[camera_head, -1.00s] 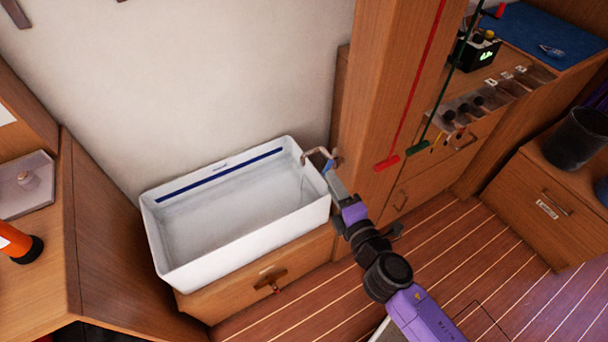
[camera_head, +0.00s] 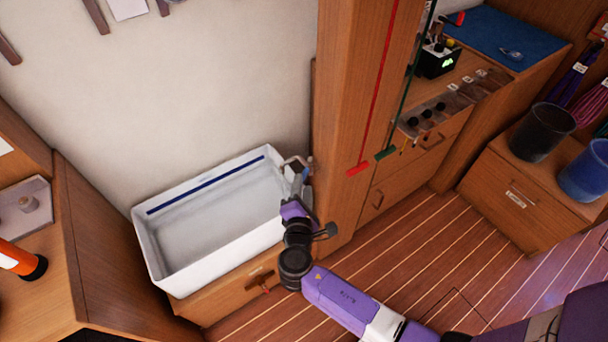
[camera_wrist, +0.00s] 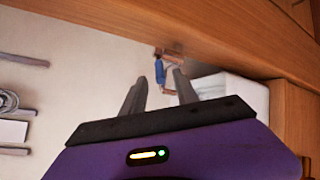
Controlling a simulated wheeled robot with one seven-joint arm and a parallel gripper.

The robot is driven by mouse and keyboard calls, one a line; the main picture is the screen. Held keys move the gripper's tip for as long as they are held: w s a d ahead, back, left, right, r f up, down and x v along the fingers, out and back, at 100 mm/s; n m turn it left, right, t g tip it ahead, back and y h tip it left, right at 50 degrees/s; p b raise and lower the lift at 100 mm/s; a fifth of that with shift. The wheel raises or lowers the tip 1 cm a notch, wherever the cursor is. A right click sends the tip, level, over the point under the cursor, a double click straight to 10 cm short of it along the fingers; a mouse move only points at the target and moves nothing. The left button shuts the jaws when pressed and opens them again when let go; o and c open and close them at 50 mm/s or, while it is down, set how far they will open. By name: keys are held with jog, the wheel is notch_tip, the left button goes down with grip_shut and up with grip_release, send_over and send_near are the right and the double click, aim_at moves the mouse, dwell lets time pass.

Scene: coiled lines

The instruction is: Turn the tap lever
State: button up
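The tap (camera_head: 293,162) is a bent metal spout fixed to the wooden post, over the right end of the white basin (camera_head: 150,245). Its blue lever (camera_head: 309,166) shows at the post side, and it also shows in the wrist view (camera_wrist: 160,72). My gripper (camera_head: 299,180) is just below the tap. In the wrist view my gripper (camera_wrist: 159,85) has its two fingers apart with a gap between them. The lever appears beyond the fingertips, nearer the left finger. Whether a finger touches it I cannot tell.
The wooden post (camera_head: 345,110) stands close right of the tap. A drawer front (camera_head: 240,290) lies under the basin. The striped floor (camera_head: 400,250) is open at the front right.

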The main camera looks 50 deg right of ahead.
aim_at(306, 171)
jog(key=shift+x, duration=2.6)
grip_shut()
